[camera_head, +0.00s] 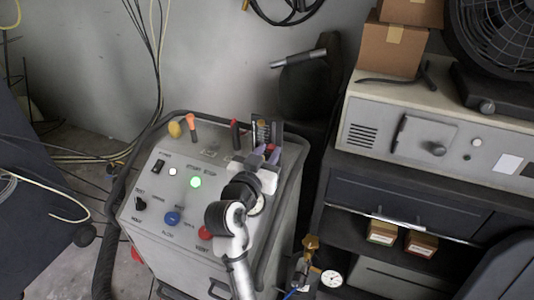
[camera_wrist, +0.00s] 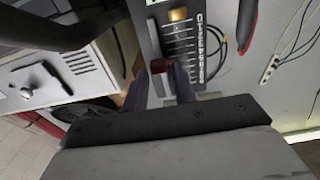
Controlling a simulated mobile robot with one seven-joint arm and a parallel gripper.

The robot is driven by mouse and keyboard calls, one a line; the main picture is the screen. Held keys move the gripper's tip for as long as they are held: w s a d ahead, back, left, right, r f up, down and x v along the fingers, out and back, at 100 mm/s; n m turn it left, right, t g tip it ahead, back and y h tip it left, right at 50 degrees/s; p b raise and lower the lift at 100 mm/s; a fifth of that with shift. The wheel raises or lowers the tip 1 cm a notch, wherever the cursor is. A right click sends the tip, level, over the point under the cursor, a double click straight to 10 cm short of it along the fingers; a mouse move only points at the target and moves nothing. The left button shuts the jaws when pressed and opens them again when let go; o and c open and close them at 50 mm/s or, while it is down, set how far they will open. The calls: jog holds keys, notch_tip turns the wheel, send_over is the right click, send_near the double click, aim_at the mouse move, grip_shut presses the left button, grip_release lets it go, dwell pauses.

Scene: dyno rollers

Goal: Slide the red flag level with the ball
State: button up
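The gauge (camera_wrist: 170,38) is a dark upright panel with a slot and a row of scale marks. A yellow ball (camera_wrist: 178,14) sits in its slot, near the top edge of the wrist view. The red flag (camera_wrist: 160,66) is lower in that view, apart from the ball and not level with it. My gripper (camera_wrist: 161,70) has a finger on each side of the flag, and the flag fills the gap at the tips. In the head view the gauge (camera_head: 262,128) stands at the console's back right corner, with my gripper (camera_head: 269,152) in front, largely hiding the flag.
The console (camera_head: 185,160) carries a lit green button (camera_head: 195,182), a blue knob (camera_head: 172,218), a red knob (camera_head: 205,232) and upright handles (camera_head: 191,125) near the gauge. A bench with a grey instrument (camera_head: 415,140) and boxes (camera_head: 390,48) stands at the right.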

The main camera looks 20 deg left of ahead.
jog(key=s+p, duration=0.3)
jog(key=s, duration=1)
jog(key=shift+s+a, duration=0.25)
jog(key=shift+s, duration=0.15)
dwell(0.3)
